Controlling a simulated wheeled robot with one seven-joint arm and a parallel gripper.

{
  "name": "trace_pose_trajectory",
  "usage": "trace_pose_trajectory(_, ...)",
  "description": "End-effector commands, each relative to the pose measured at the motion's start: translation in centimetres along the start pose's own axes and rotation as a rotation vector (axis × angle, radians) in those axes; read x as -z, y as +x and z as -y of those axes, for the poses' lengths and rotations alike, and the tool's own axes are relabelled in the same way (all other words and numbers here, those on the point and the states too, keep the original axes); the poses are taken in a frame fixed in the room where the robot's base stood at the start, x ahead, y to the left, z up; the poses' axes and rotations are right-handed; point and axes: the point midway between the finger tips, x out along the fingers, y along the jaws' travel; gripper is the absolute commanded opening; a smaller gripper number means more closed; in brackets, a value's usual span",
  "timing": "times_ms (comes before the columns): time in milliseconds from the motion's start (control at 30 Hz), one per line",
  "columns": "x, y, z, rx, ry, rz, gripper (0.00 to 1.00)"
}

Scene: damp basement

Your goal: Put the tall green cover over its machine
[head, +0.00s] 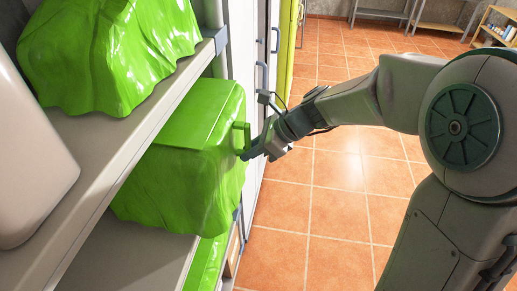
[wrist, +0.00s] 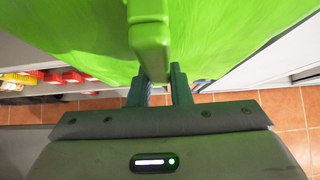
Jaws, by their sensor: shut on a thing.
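A boxy green cover (head: 190,165) with a flat top sits at the middle shelf level, its front reaching out past the shelf edge. A green handle (head: 241,136) stands on its front face. My gripper (head: 248,153) is shut on this handle. In the wrist view the handle (wrist: 150,42) runs down between my two fingers (wrist: 159,82), with the green cover wall (wrist: 230,40) behind it. I cannot see a machine; whether one is under the cover is hidden.
A crumpled green cover (head: 110,50) sits on the upper shelf (head: 125,140), beside a pale rounded object (head: 30,150). More green (head: 205,262) shows below the middle shelf (head: 125,262). Red and yellow items (wrist: 65,77) show at left in the wrist view. The tiled floor (head: 325,200) is clear.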

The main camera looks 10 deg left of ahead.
Motion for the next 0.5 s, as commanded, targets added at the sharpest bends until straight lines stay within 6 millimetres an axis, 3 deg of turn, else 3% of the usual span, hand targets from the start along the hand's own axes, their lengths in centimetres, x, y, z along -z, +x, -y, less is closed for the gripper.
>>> trace_pose_trajectory(500,-2.3,2.2,0.0,-0.001,-0.002,0.001,0.00)
